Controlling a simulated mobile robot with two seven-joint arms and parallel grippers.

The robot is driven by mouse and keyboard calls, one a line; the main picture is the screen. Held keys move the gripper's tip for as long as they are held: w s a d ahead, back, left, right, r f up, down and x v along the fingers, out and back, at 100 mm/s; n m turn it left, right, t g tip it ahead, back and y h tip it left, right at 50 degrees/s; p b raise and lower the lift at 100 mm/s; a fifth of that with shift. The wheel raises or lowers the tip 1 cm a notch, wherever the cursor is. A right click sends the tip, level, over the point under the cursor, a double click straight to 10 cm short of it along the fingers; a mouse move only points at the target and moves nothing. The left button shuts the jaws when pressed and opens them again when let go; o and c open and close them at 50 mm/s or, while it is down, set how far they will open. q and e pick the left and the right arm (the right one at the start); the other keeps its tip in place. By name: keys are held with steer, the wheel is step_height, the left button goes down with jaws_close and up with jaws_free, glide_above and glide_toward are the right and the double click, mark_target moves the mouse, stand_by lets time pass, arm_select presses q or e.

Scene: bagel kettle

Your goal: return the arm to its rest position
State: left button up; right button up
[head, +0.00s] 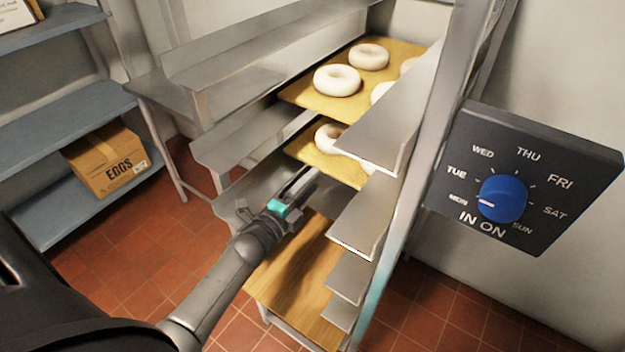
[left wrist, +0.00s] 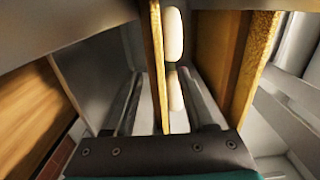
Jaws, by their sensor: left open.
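My left gripper (head: 302,182) reaches in from the lower left and is open at the front of a metal rack (head: 375,220). In the left wrist view its two fingers (left wrist: 163,105) lie on either side of a yellow board (left wrist: 155,60) that carries pale bagels (left wrist: 173,35). The board runs between the fingers; I cannot tell whether either finger touches it. In the head view this seems to be the lower board (head: 308,153), with a bagel (head: 328,137) on it partly hidden by the rack. My right gripper is not in view.
An upper board (head: 305,97) with several bagels sits above. A wooden surface (head: 300,275) lies below the gripper. A box with a blue dial (head: 502,198) is at right. Blue shelves (head: 60,120) with an EGGS carton (head: 107,160) stand left. Red floor (head: 130,250) is open between.

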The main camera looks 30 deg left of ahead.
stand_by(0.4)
arm_select(q)
steer(key=s+d+f+n+g, duration=0.1)
steer(key=s+d+n+g, duration=0.4)
steer(key=s, duration=0.4)
steer(key=s+d+f+n+g+y, duration=0.1)
steer(key=s+d+n+g, duration=0.2)
steer(key=s+n+g, duration=0.45)
steer(key=s+d+f+n+g, duration=0.15)
steer(key=s+d+n, duration=0.25)
steer(key=s, duration=0.6)
step_height(320, 180, down, 22)
steer(key=s+g, duration=0.2)
steer(key=s, duration=0.1)
steer(key=s+a+f+g, duration=0.1)
steer(key=s+a+f, duration=0.2)
steer(key=s+f, duration=0.9)
steer(key=shift+s+f, duration=0.25)
steer(key=shift+s, duration=0.95)
